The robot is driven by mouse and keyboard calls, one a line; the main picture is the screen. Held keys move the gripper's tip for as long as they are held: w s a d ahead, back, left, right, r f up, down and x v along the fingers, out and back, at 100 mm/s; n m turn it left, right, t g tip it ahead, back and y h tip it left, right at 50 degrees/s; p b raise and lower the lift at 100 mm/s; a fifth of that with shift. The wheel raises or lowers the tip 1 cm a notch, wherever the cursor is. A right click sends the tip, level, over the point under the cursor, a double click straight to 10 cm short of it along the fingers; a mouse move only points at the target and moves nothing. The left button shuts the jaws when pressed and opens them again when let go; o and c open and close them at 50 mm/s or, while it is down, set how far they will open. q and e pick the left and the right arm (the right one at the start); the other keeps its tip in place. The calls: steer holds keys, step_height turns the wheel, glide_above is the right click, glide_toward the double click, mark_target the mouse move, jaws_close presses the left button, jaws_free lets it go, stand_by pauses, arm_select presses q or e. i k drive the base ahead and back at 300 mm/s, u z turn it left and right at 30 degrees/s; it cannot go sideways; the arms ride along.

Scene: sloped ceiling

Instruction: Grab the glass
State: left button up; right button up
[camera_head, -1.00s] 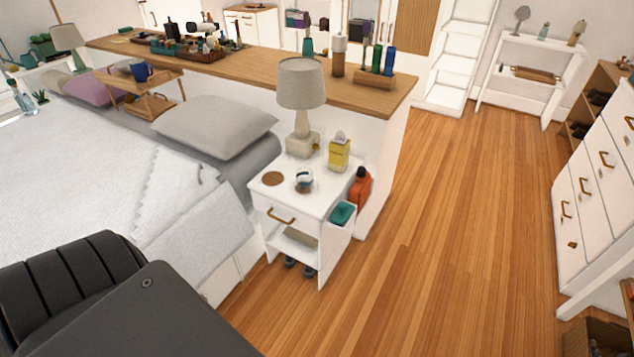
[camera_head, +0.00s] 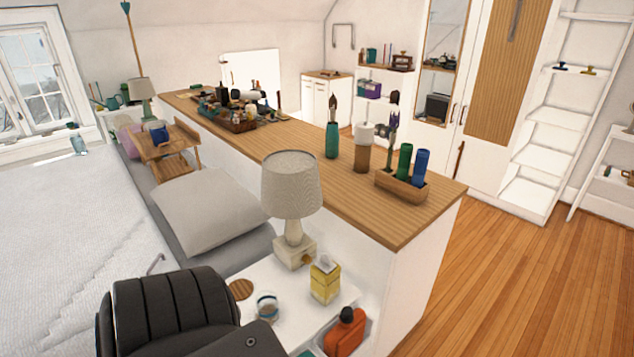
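A small glass-like cup (camera_head: 266,307), clear or white with a blue band, stands on the white nightstand (camera_head: 290,325) beside the bed. It is too small to make out clearly. A round brown coaster (camera_head: 240,289) lies just left of it. A dark part of my own arm rises from the bottom edge, in front of the nightstand's left side and close to the cup in the picture. Neither of my grippers shows.
A long wooden-topped divider (camera_head: 300,158) runs behind the nightstand. Wooden floor (camera_head: 500,290) is clear at the right.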

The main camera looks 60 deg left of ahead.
mark_target(267, 301)
steer(key=i, duration=2.35)
steer(key=u, duration=2.8)
